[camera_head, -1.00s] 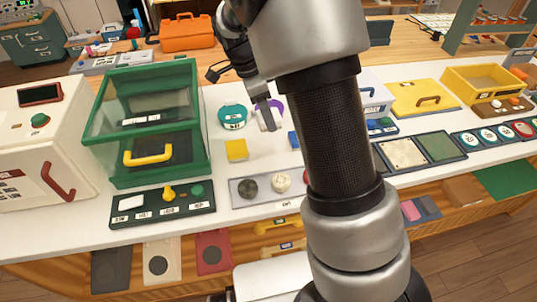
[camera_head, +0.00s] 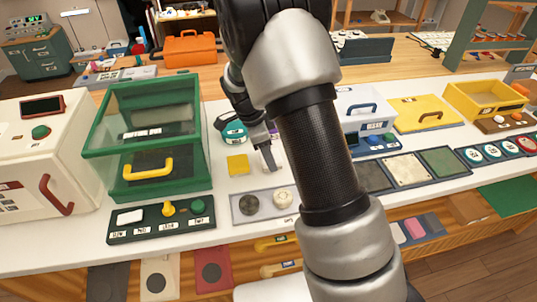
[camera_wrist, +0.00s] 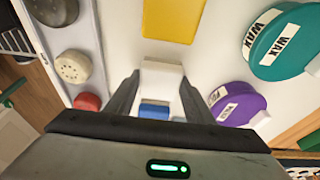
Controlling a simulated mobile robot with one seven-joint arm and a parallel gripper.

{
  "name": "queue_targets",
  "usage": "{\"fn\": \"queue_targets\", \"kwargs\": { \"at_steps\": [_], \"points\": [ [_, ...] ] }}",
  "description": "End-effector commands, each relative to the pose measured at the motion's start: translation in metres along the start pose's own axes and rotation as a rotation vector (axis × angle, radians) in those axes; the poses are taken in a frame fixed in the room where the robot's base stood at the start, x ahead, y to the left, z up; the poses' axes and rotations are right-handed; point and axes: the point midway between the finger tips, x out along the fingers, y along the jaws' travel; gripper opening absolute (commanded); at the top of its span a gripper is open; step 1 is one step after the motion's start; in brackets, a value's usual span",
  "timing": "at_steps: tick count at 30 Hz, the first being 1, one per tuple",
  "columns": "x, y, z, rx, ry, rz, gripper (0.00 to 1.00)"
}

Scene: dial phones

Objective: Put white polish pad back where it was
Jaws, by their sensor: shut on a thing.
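The white polish pad (camera_wrist: 162,78) is a small white block between the fingertips of my gripper (camera_wrist: 158,88), which is shut on it. In the wrist view it lies between a yellow block (camera_wrist: 173,18) and a blue block (camera_wrist: 154,110), roughly in line with them. In the head view my gripper (camera_head: 271,160) is low over the white counter, just right of the yellow block (camera_head: 237,164). The pad is mostly hidden there by my finger and arm. I cannot tell whether the pad touches the counter.
A teal WAX container (camera_wrist: 286,42) and a purple container (camera_wrist: 236,105) stand beside my gripper. A grey tray (camera_head: 265,214) with round pads (camera_head: 283,198) lies in front. A green clear-sided cabinet (camera_head: 147,190) stands to the left. My arm hides part of the counter.

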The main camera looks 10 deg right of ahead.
Motion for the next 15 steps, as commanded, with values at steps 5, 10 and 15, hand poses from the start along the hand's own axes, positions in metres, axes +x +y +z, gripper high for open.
{"fn": "queue_targets", "kwargs": {
  "at_steps": [5, 10, 15],
  "points": [
    [0.0029, 0.0001, 0.0011, 0.000, 0.000, 0.000, 0.55],
    [0.0029, 0.0002, 0.0009, 0.000, 0.000, 0.001, 0.67],
    [0.0025, 0.0002, 0.0008, 0.000, 0.000, 0.001, 0.67]
  ]
}}
